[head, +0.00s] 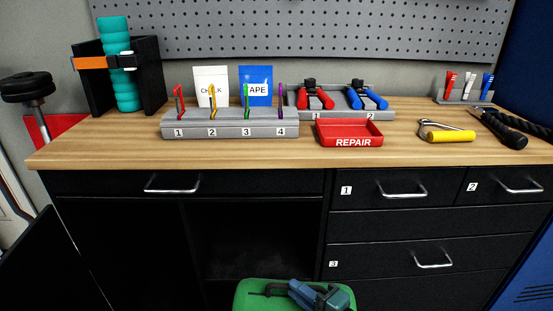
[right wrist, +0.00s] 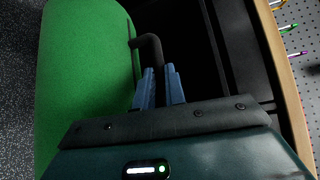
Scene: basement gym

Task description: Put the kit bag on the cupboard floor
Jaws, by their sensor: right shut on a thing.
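The green kit bag (head: 248,292) is at the bottom middle of the head view, in front of the open cupboard (head: 252,232). My right gripper (head: 320,295) is over the bag. In the right wrist view, the bag (right wrist: 85,70) fills the left side, and its black handle (right wrist: 150,45) rises to the blue fingers of my right gripper (right wrist: 160,85). The gripper is shut on the handle. The cupboard's inside is dark, and its floor is mostly hidden by the bag and shadow. My left gripper is not in view.
Above the cupboard, the wooden worktop (head: 250,158) juts out, holding a red repair tray (head: 350,140), a grey numbered rack (head: 230,130) and tools. Shut drawers (head: 395,225) stand right of the opening. An open black door panel (head: 50,260) stands at the lower left.

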